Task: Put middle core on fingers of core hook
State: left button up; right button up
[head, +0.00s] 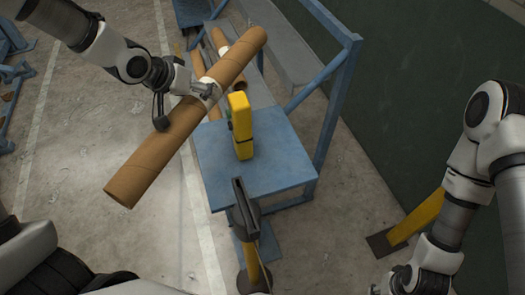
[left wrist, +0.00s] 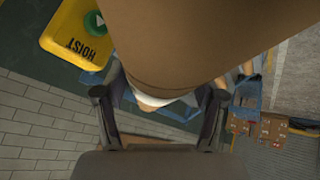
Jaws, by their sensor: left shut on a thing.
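A long brown cardboard core (head: 150,165) with a white band near its middle is held in the air, slanting from lower left to upper right. My left gripper (head: 183,103) is shut on it near the band. In the left wrist view the core (left wrist: 200,40) fills the top, with my left gripper's fingers (left wrist: 158,100) on either side. A dark upright piece (head: 244,210) on a yellow post stands in front of the blue table; I cannot tell whether it is the core hook.
A blue table (head: 285,160) carries a yellow hoist box (head: 240,125), whose label and green button show in the left wrist view (left wrist: 80,30). More brown cores (head: 220,38) lie behind, partly hidden by the held core. A blue frame post (head: 338,100) rises right of the table.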

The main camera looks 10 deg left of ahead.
pick_arm(q)
jog(key=r, duration=0.1)
jog(key=d+r, duration=0.2)
jog(key=r, duration=0.1)
jog(key=shift+s+r+p, duration=0.1)
jog(key=shift+s+p, duration=0.2)
jog(key=shift+p, duration=0.1)
jog(key=a+f+b, duration=0.1)
jog(key=f+b, duration=0.1)
jog(key=w+a+f+b, duration=0.1)
jog(key=f+b, duration=0.1)
jog(key=f, duration=0.1)
jog(key=f+b, duration=0.2)
jog(key=f, duration=0.1)
jog(key=shift+w+a, duration=0.35)
jog(key=shift+a, duration=0.05)
jog(key=b, duration=0.6)
send_over(213, 143)
jog(key=f, duration=0.6)
jog(key=shift+d+f, duration=0.3)
jog(key=shift+f, duration=0.05)
jog(key=f, duration=0.2)
jog(key=a+f, duration=0.1)
jog(key=shift+f, duration=0.7)
jog(key=shift+d, duration=0.25)
pick_arm(e)
notch_tip(213, 143, down, 11)
jog(key=shift+d+r, duration=0.15)
jog(key=shift+d, duration=0.25)
